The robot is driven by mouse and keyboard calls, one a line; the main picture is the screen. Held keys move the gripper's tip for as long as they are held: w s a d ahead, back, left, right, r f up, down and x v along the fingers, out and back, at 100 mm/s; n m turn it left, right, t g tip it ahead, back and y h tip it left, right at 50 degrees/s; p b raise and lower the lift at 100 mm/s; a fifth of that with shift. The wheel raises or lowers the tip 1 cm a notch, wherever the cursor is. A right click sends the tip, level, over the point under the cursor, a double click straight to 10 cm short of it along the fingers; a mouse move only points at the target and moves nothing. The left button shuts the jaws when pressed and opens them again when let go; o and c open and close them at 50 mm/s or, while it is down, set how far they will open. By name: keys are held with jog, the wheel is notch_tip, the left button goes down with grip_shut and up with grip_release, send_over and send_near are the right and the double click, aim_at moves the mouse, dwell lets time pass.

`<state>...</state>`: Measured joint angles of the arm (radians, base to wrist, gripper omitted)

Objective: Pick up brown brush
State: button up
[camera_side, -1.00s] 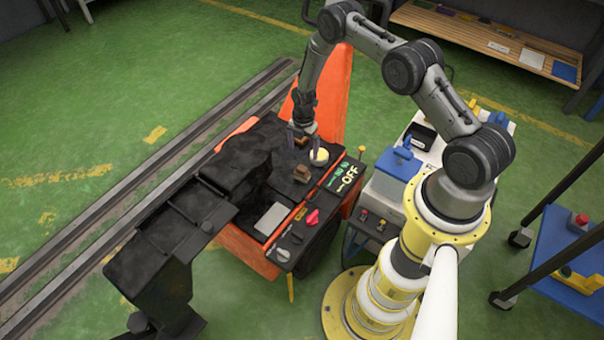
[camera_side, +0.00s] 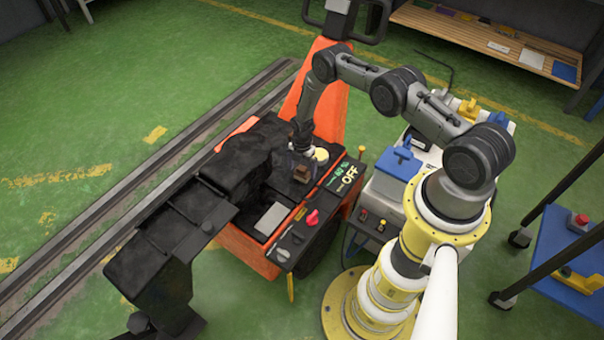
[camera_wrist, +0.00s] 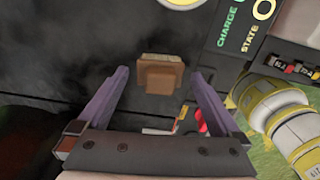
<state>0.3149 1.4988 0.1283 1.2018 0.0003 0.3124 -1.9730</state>
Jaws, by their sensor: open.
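The brown brush (camera_wrist: 160,75) lies on the black top of the orange machine, with a pale strip along its far edge in the wrist view. It shows small in the side view (camera_side: 302,174), partly hidden by my gripper. My gripper (camera_side: 303,160) is low over the machine top, at the brush. In the wrist view my gripper (camera_wrist: 158,78) is open, with one purple finger on each side of the brush and visible gaps between them. Nothing is held.
The orange machine (camera_side: 240,248) carries a raised black block (camera_side: 236,160) left of the brush. A round pale-yellow cap (camera_side: 320,155) sits close right of it. A red knob (camera_side: 312,218) and a grey plate (camera_side: 271,218) are nearer the front. Rails run along the left.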

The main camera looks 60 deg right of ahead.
aim_at(302, 168)
jog(key=shift+f, duration=0.1)
jog(key=shift+c, duration=0.2)
jog(key=c, duration=1.3)
jog(key=shift+r, duration=0.5)
notch_tip(302, 168, up, 2)
jog(key=shift+r, duration=0.1)
jog(key=s+a+r, duration=0.4)
jog(key=s+r, duration=0.6)
jog(key=s, duration=0.3)
jog(key=shift+s+a, duration=0.15)
jog(key=shift+a, duration=0.05)
